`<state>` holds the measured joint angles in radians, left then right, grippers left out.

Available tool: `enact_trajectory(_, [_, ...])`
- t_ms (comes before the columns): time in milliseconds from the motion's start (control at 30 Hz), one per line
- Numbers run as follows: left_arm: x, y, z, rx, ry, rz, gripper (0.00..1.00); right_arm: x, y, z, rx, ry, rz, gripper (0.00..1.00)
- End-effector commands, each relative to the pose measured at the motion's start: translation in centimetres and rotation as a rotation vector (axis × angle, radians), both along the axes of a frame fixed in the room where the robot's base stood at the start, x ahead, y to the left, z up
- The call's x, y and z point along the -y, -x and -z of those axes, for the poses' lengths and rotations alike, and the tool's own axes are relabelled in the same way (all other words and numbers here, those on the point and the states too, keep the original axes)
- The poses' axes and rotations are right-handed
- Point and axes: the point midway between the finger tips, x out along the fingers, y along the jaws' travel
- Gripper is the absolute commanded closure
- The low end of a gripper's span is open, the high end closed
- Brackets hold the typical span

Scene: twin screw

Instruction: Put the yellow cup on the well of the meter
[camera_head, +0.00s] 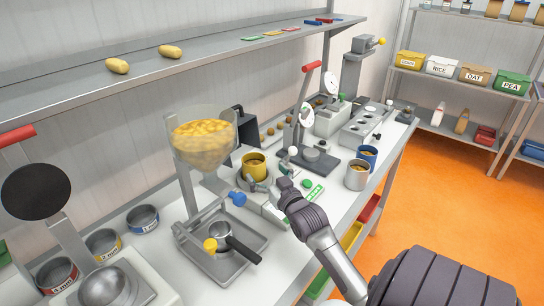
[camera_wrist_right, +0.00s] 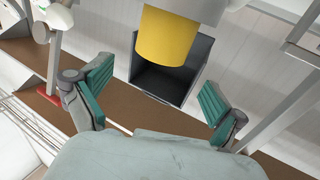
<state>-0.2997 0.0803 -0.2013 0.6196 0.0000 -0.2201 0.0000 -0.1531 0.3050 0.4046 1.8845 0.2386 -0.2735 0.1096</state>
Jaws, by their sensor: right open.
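The yellow cup (camera_head: 254,168) stands on a round grey plate on the bench, with brown contents showing at its top. In the right wrist view the yellow cup (camera_wrist_right: 168,38) is ahead of the fingers, between their lines. My right gripper (camera_head: 272,183) is close beside the cup on its near right side. Its teal-padded fingers (camera_wrist_right: 155,84) are spread wide with nothing between them. A device with a green panel (camera_head: 313,192) lies just right of the gripper; I cannot tell whether it is the meter. My left gripper is out of view.
A hopper of yellow pieces (camera_head: 203,145) stands left of the cup. A dark box (camera_head: 243,127) is behind it, also in the wrist view (camera_wrist_right: 170,84). A press with a dial (camera_head: 306,115), a blue cup (camera_head: 366,157) and a grey cup (camera_head: 357,175) stand right.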

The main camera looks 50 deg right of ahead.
Motion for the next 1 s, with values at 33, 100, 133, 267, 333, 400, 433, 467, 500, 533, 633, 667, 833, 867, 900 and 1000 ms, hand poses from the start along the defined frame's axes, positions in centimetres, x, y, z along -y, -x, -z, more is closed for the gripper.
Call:
enact_trajectory(33, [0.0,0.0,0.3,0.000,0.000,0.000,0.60,-0.3,1.0,0.2,-0.002,-0.001,0.000,0.04])
enact_trajectory(100, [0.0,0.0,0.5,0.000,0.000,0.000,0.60,-0.7,2.0,0.2,-0.003,-0.001,0.000,0.04])
enact_trajectory(133, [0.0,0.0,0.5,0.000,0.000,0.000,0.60,-0.8,2.4,0.2,-0.002,-0.001,0.000,0.04])
enact_trajectory(267, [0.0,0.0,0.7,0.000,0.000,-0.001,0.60,-1.1,3.5,0.1,-0.001,0.000,0.000,0.04])
enact_trajectory(333, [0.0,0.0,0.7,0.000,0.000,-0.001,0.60,-1.2,3.7,0.1,-0.002,-0.001,0.000,0.04])
enact_trajectory(400, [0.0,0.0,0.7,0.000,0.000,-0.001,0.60,-1.2,3.8,0.0,-0.001,-0.001,0.000,0.04])
enact_trajectory(433, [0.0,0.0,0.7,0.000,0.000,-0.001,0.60,-1.2,3.8,0.0,-0.001,-0.001,0.000,0.04])
enact_trajectory(467, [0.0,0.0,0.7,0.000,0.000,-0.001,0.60,-1.2,3.8,0.0,-0.001,-0.001,0.000,0.04])
enact_trajectory(500, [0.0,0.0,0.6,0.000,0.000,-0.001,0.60,-1.2,3.8,0.0,-0.001,-0.001,0.000,0.04])
enact_trajectory(533, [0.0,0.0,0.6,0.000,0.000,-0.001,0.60,-1.2,3.8,0.0,-0.001,-0.001,0.000,0.04])
enact_trajectory(633, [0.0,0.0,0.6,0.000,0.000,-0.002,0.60,-1.2,3.8,0.0,-0.001,0.000,0.000,0.04])
enact_trajectory(667, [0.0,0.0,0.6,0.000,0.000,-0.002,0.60,-1.2,3.8,0.0,-0.001,0.000,0.000,0.04])
enact_trajectory(833, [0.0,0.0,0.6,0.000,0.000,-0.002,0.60,-1.2,3.8,0.0,0.000,0.000,0.000,0.04])
enact_trajectory(867, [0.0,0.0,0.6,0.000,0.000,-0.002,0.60,-1.2,3.8,0.0,0.000,0.000,0.000,0.04])
enact_trajectory(900, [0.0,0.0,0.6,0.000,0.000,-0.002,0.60,-1.2,3.8,0.0,0.000,0.000,0.000,0.04])
enact_trajectory(1000, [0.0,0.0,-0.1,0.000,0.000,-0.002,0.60,-1.2,3.8,-0.8,0.000,0.000,0.000,0.04])
